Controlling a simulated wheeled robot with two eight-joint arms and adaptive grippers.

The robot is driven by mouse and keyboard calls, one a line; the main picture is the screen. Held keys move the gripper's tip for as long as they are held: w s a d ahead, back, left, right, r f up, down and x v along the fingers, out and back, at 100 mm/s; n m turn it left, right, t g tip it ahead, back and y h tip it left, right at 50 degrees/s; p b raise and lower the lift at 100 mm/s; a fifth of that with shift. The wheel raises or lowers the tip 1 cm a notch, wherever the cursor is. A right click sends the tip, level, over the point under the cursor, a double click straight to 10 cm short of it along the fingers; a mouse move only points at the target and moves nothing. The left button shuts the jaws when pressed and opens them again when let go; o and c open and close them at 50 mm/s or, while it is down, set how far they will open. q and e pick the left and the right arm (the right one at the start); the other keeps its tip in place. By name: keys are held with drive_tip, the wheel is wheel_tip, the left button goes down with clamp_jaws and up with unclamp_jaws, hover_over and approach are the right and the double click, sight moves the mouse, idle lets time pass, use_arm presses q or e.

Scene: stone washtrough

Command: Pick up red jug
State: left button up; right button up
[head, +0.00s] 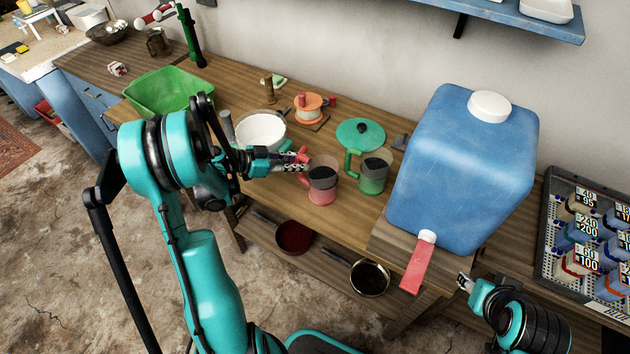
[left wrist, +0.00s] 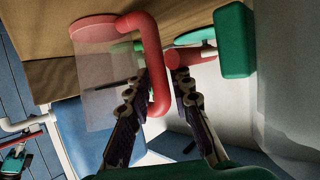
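The red jug (head: 322,184) stands upright on the wooden bench, see-through with a dark area near its top. My left gripper (head: 302,160) is at its handle side, on the left. In the left wrist view the jug (left wrist: 98,75) shows with its red handle (left wrist: 157,65) between the two fingers of my left gripper (left wrist: 162,76). The fingers are apart, with gaps showing beside the handle. My right gripper (head: 465,282) is at the lower right, away from the jug; its fingers are too small to judge.
A green jug (head: 373,176) stands close to the right of the red one. Beyond it is a big blue tank (head: 465,170) with a red tap lever (head: 418,266). A white bowl (head: 262,131), a green lid (head: 361,133) and a green tub (head: 168,90) are also on the bench.

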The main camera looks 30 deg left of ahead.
use_arm(q)
drive_tip(key=shift+d, duration=0.1)
clamp_jaws()
